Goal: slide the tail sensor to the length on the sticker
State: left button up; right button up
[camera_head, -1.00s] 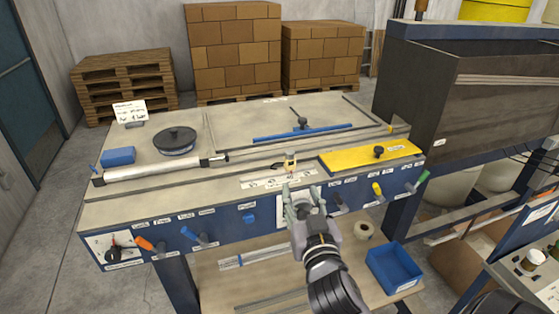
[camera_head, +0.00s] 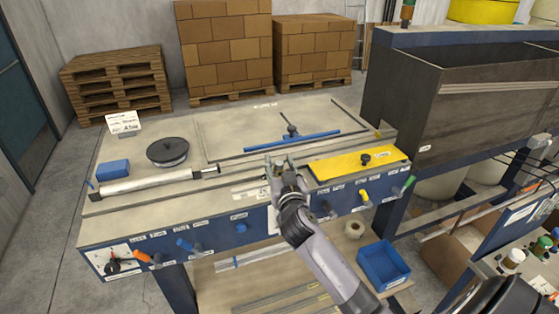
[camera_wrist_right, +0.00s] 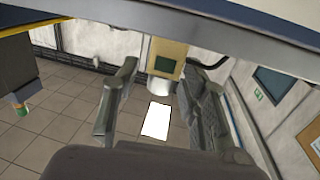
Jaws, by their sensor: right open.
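My right gripper (camera_head: 280,163) is open at the middle of the bench, over the slotted rail behind the front panel. In the right wrist view, a small yellow block with a green face (camera_wrist_right: 168,56), which looks like the tail sensor, sits ahead between the open fingers (camera_wrist_right: 150,95). A pale round part is under it. I see no finger closed on it. In the head view the gripper hides most of this sensor. A white scale strip (camera_head: 250,193) lies on the bench just left of the gripper; its marks are too small to read. My left gripper is not in view.
A yellow plate with a black knob (camera_head: 340,168) lies right of the gripper. A blue bar (camera_head: 292,141) lies behind it, and a white roller (camera_head: 150,184) is at the left. Coloured handles line the front panel. A blue bin (camera_head: 384,266) stands on the lower shelf.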

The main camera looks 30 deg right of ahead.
jog(key=shift+w, duration=0.1)
grip_shut()
dwell(0.6)
dwell(0.3)
